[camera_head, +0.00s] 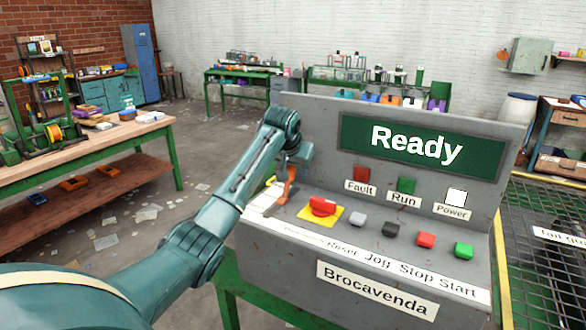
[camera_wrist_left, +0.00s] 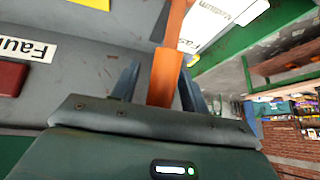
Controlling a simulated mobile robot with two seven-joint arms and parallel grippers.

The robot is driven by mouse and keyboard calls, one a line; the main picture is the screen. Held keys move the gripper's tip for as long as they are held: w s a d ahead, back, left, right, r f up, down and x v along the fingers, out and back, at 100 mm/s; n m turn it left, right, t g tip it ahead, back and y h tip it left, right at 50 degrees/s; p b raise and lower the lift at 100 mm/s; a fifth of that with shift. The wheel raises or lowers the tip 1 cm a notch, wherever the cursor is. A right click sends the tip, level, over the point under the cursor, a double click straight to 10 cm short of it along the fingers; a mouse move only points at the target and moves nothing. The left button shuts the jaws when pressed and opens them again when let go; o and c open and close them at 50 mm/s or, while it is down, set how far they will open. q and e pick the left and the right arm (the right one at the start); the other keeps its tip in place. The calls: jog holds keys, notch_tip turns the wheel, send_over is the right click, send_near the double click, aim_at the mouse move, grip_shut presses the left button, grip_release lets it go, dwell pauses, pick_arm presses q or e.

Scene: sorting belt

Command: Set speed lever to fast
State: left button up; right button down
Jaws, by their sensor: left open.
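The orange speed lever (camera_head: 289,184) stands at the left end of the grey control panel (camera_head: 305,251). In the left wrist view the lever (camera_wrist_left: 165,80) runs between my two dark fingers. My left gripper (camera_wrist_left: 160,85) is open around the lever; contact with either finger cannot be made out. In the head view my left gripper (camera_head: 290,165) is at the lever's upper part, mostly hidden by my wrist. My right gripper is not in view.
The panel carries a red knob on a yellow plate (camera_head: 334,216), grey (camera_head: 357,218), black (camera_head: 390,229), red (camera_head: 426,240) and green (camera_head: 464,250) buttons close right of the lever. A screen (camera_head: 415,147) reads "Ready". A wire guard (camera_head: 550,225) stands at right.

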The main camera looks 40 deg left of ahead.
pick_arm(q)
jog(key=b+v, duration=0.2)
jog(key=v, duration=1.1)
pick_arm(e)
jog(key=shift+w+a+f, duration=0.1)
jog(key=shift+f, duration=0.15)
pick_arm(q)
jog(key=shift+s, duration=0.1)
